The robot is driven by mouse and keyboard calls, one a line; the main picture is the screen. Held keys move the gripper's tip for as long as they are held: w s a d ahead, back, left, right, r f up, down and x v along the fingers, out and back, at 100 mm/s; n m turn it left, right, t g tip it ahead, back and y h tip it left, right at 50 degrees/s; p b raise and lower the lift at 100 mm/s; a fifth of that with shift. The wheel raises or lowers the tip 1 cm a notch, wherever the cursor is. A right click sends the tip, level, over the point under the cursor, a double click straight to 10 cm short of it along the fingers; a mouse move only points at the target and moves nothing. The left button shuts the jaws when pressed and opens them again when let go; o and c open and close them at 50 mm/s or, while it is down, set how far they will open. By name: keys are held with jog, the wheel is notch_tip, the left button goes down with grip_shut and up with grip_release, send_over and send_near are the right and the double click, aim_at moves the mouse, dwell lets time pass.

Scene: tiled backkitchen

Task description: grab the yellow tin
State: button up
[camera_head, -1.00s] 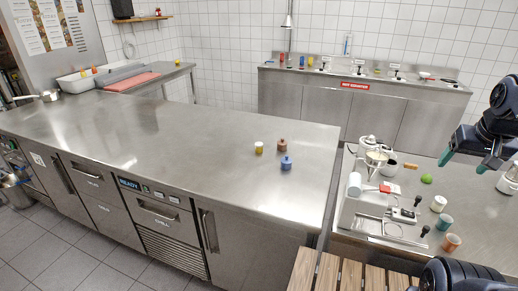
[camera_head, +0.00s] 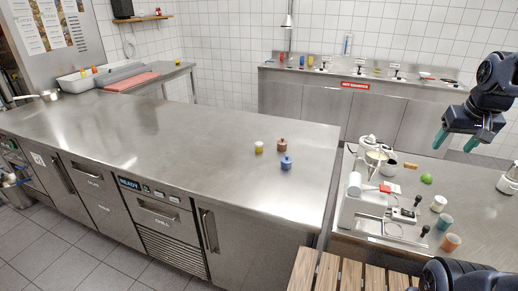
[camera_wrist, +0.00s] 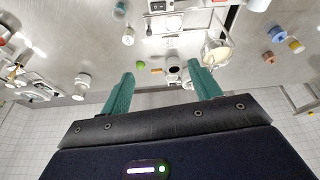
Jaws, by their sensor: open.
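The yellow tin (camera_head: 259,147) is a small cylinder with a pale top, standing upright on the long steel counter (camera_head: 130,140), near its right end. A brown lidded jar (camera_head: 282,146) stands just right of it, and a blue lidded jar (camera_head: 286,163) stands nearer the front. In the wrist view the yellow tin (camera_wrist: 296,46) shows at the far right, beside the blue jar (camera_wrist: 277,33). My gripper (camera_head: 455,142) is in the air over the right-hand counter, well right of the tin. Its green fingers are apart with nothing between them (camera_wrist: 162,78).
The right-hand counter (camera_head: 480,195) holds a white machine (camera_head: 362,205), a green fruit (camera_head: 427,178), several cups and a white jug (camera_head: 509,180). Slatted wood (camera_head: 340,272) is at the front. The long counter around the three small containers is clear.

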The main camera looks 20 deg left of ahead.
jog(key=w+a+r+n+g, duration=0.25)
jog(key=w+a+n, duration=0.35)
jog(key=w+a, duration=1.35)
jog(key=n+g, duration=0.2)
jog(key=n, duration=0.7)
send_over(259, 144)
notch_tip(259, 144, down, 23)
notch_tip(259, 144, down, 5)
jog(key=shift+d+f, duration=0.15)
jog(key=shift+f, duration=0.05)
jog(key=shift+w+a+f, duration=0.1)
jog(key=shift+w+f, duration=0.05)
jog(key=shift+f, duration=1.15)
jog(key=shift+w+a+f, duration=0.1)
jog(key=shift+f, duration=1.15)
jog(key=c, duration=1.1)
jog(key=shift+r, duration=0.1)
